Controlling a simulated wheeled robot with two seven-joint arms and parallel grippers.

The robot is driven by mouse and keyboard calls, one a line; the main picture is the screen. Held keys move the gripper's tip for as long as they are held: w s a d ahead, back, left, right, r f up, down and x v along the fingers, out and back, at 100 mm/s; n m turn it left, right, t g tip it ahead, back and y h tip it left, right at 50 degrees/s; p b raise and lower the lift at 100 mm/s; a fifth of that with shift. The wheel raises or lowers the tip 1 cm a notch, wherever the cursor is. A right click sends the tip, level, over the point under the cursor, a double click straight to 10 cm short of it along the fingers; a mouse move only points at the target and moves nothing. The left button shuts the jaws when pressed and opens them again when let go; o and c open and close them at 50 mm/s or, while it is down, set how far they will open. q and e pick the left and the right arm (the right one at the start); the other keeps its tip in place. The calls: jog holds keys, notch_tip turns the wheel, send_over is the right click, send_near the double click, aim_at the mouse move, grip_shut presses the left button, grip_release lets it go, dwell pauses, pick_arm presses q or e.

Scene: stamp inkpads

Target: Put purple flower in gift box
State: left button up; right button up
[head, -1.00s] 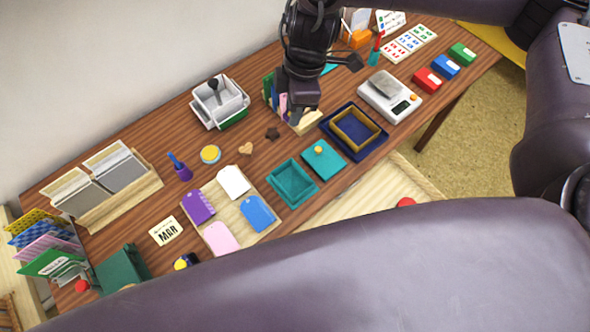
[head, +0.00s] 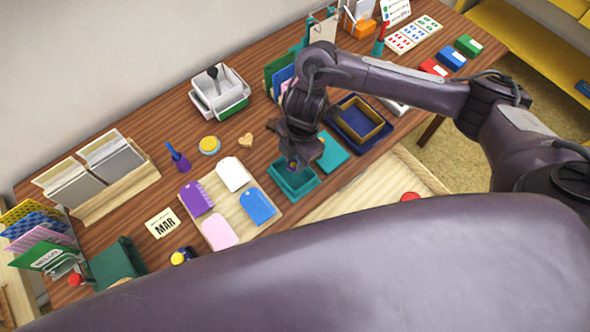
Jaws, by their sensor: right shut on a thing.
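My right gripper (head: 292,163) points down over the open teal gift box (head: 276,172). It is shut on a small purple thing with an orange spot, the purple flower (head: 292,166), mostly hidden by the fingers. The flower is at or just above the box opening; I cannot tell whether it touches the inside. The teal lid (head: 334,160) lies flat on the table just right of the box, partly behind my gripper. My left gripper is not in view.
A wooden tray (head: 226,212) with coloured tags stands left of the box. A navy box with a yellow inner tray (head: 362,122) stands to the right, near my right forearm. A heart-shaped piece (head: 246,141) and a yellow round tin (head: 209,145) lie behind.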

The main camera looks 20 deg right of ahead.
aim_at(295, 175)
jog(key=shift+f+b, duration=0.95)
jog(key=shift+f, duration=1.8)
jog(key=shift+f, duration=0.15)
jog(key=o, duration=0.9)
jog(key=shift+o, duration=0.2)
notch_tip(295, 175, up, 12)
jog(key=d+p, duration=0.1)
jog(key=p, duration=0.2)
jog(key=shift+w+d+p, duration=0.3)
jog(key=shift+d+p, duration=0.05)
jog(key=shift+p, duration=0.05)
